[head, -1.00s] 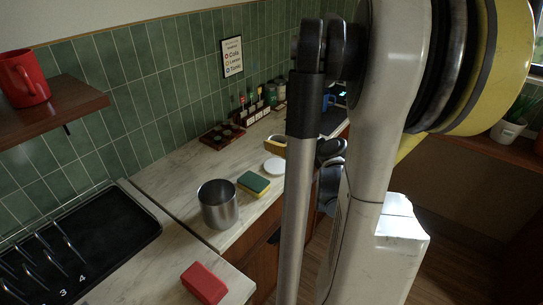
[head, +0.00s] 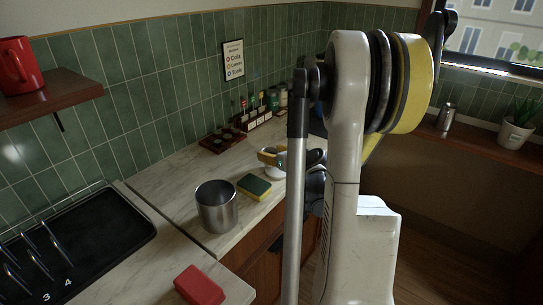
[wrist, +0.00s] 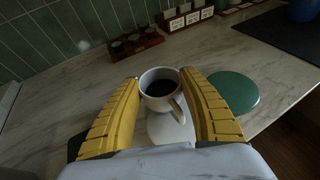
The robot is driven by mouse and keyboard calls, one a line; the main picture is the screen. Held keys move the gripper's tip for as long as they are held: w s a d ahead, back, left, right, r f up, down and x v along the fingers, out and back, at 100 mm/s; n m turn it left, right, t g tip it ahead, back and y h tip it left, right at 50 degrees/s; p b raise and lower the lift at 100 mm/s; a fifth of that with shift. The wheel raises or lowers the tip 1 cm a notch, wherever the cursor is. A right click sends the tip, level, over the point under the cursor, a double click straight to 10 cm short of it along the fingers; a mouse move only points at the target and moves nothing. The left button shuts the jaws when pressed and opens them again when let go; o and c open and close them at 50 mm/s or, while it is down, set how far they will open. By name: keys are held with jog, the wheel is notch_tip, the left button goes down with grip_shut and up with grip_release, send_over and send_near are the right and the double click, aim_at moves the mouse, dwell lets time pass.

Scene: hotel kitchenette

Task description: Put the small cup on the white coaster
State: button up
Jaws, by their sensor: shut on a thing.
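The small cup (wrist: 161,88) is white with a handle and dark liquid inside. It is upright between the yellow fingers of my gripper (wrist: 166,98), which are shut on it. In the wrist view a white round shape, the white coaster (wrist: 168,129), shows on the near side of the cup, partly hidden by the cup and gripper. In the head view my gripper (head: 270,156) is over the far part of the coaster (head: 273,174). I cannot tell whether the cup touches the coaster or hangs a little above it.
A green disc (wrist: 233,92) lies right of the cup. A dark tray with small items (wrist: 134,46) and a bottle rack (wrist: 187,18) stand at the back. A green-yellow sponge (head: 254,187), metal canister (head: 216,206) and red block (head: 199,286) are nearer on the counter.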

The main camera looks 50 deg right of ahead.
jog(key=shift+f, duration=0.1)
jog(key=o, duration=1.2)
jog(key=shift+s+r, duration=0.3)
jog(key=p+v, duration=0.3)
jog(key=v, duration=0.8)
jog(key=shift+s+a+p, duration=0.15)
jog(key=shift+s+p, duration=0.05)
jog(key=shift+p, duration=0.1)
